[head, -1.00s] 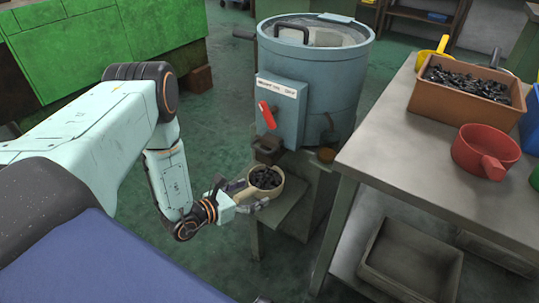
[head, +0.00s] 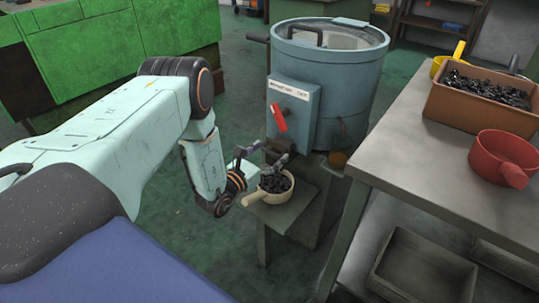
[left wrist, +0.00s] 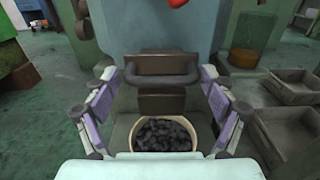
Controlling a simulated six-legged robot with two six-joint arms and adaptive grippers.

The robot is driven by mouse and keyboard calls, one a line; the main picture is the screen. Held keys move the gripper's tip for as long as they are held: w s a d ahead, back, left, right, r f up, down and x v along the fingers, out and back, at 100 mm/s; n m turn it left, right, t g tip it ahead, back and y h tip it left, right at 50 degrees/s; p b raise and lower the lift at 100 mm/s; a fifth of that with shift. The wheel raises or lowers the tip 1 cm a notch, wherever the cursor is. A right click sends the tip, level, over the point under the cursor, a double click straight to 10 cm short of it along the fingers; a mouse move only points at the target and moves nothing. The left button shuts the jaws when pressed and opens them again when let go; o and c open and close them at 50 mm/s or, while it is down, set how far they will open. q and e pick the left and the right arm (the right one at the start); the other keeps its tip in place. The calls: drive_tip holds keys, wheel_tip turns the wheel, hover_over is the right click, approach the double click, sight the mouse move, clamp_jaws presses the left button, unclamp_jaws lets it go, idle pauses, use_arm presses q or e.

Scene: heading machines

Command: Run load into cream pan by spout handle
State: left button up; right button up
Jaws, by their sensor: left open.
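The cream pan (head: 275,186) sits on a small stand under the spout of the blue-grey drum machine (head: 325,75). It holds dark pieces, and its handle points to the lower left. The pan also shows in the left wrist view (left wrist: 196,135). The dark spout handle (left wrist: 160,64), a bar across the spout, is between my left fingers in the left wrist view. My left gripper (head: 263,158) is open, above the pan and in front of the spout. No finger is clearly touching the bar. My right gripper is out of view.
A red lever (head: 279,118) is on the machine's front. Grey trays (head: 424,265) are below. Green cabinets (head: 120,50) stand at left.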

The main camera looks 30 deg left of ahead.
use_arm(q)
drive_tip(key=shift+w, duration=0.2)
drive_tip(key=shift+c, duration=0.4)
drive_tip(key=c, duration=1.3)
drive_tip(key=shift+a, duration=0.1)
drive_tip(key=shift+a+r, duration=0.1)
